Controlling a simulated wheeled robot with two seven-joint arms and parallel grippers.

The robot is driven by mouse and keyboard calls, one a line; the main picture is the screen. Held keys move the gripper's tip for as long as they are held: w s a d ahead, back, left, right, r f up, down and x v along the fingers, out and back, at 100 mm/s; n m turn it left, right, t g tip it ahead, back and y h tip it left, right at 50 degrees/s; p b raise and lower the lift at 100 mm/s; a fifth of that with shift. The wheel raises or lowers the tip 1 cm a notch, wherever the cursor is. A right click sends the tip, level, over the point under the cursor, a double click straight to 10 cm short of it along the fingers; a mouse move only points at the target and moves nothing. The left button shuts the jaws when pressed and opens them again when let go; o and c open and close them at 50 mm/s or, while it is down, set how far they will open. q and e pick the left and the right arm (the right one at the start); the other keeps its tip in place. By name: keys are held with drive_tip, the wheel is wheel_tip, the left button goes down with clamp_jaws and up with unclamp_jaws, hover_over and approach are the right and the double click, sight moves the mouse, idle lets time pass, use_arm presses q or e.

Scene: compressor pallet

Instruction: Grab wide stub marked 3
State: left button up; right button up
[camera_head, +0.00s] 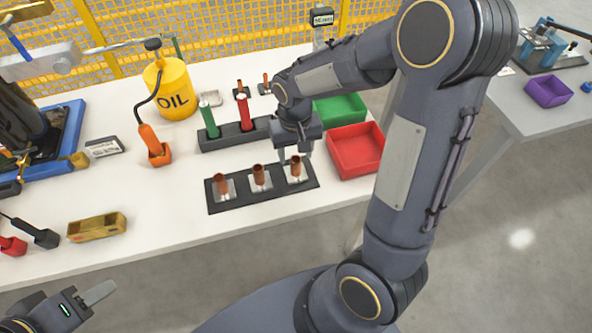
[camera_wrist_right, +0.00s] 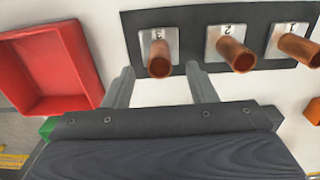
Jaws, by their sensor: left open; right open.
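The stub marked 3 (camera_wrist_right: 159,60) is a copper tube upright on a light square plate bearing the 3, at the left end of the dark strip (camera_wrist_right: 190,16) in the right wrist view. In the head view it is the rightmost stub (camera_head: 295,167). The stubs marked 2 (camera_wrist_right: 235,55) and 1 (camera_wrist_right: 298,50) stand beside it. My right gripper (camera_wrist_right: 161,72) is open and empty, its fingertips appearing on either side of stub 3; contact cannot be told. In the head view it hangs by that stub (camera_head: 294,156). My left gripper (camera_head: 98,297) is open at the lower left, away from the stubs.
A red bin (camera_head: 356,150) and a green bin (camera_head: 340,108) stand right of the strip. Behind it is a dark holder (camera_head: 235,137) with green and red tools. White table is clear in front of the strip.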

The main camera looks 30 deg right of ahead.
sight(296, 164)
wheel_tip(296, 164, down, 5)
drive_tip(key=shift+f, duration=0.1)
clamp_jaws()
idle(0.4)
